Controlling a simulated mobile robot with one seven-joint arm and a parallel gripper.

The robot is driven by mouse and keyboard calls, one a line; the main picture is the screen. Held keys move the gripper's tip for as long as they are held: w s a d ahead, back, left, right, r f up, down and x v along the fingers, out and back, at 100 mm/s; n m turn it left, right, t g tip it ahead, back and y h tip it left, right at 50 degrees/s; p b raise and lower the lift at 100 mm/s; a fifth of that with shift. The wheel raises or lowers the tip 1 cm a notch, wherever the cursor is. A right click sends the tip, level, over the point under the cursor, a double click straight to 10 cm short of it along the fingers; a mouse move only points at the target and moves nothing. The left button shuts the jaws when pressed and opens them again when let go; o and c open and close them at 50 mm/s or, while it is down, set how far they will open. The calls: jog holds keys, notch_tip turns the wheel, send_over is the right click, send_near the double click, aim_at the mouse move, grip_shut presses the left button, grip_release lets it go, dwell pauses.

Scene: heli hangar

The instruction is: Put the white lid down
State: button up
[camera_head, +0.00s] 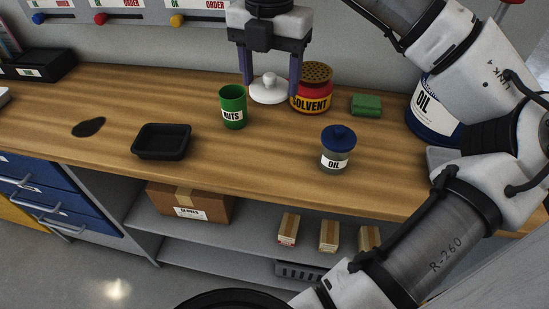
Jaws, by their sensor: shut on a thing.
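The white lid (268,91) is a round disc with a knob on top. My gripper (270,92) points down over the back middle of the workbench, with one finger on each side of the lid, and is shut on it. The lid looks level. I cannot tell whether its underside touches the bench top (255,160) or hangs just above it. A green cup labelled NUTS (232,107) stands to the left of the lid, and a red and yellow SOLVENT can (311,93) with a perforated top stands close behind the right finger.
A jar labelled OIL with a blue lid (337,150) stands front right. A black tray (162,141) and a dark stain (89,127) lie left. Bench between the tray and OIL jar is clear.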

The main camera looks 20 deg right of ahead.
aim_at(271, 162)
notch_tip(271, 162, down, 17)
jog(key=shift+f+p, duration=0.2)
jog(key=shift+p, duration=0.55)
jog(key=shift+f, duration=0.3)
jog(key=shift+f+b, duration=0.2)
jog(key=shift+b, duration=0.15)
jog(key=o, duration=0.9)
jog(key=shift+r, duration=0.15)
jog(key=shift+r+p, duration=0.2)
jog(key=shift+p, duration=0.3)
notch_tip(271, 162, up, 12)
jog(key=shift+f+b, duration=0.1)
jog(key=shift+b, duration=0.6)
